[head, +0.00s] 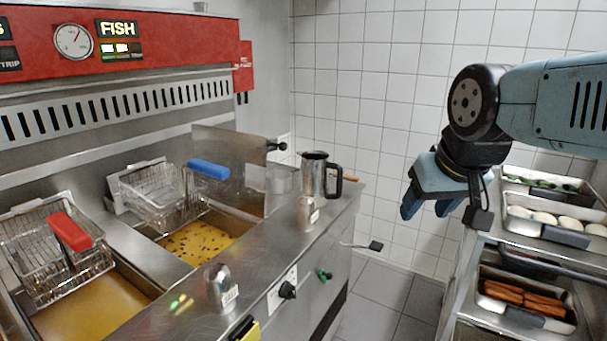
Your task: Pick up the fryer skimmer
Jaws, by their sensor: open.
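My gripper (429,206) hangs at the upper right, pointing down, open and empty. It is in front of the white tiled wall, right of the fryer counter. No skimmer shows clearly. A greyish, mesh-like piece (279,180) lies at the counter's far end, left of the metal jug (314,176). A thin brown handle end (348,178) sticks out right of the jug. These may be one skimmer partly hidden behind the jug, but I cannot tell. My gripper is well apart from them, to the right.
Two wire baskets with red (69,231) and blue (208,169) handles sit at the oil vats. A steel rack (452,273) with food trays stands at the right. A black-ended lever (375,246) juts from the fryer front. Tiled floor (385,310) between is clear.

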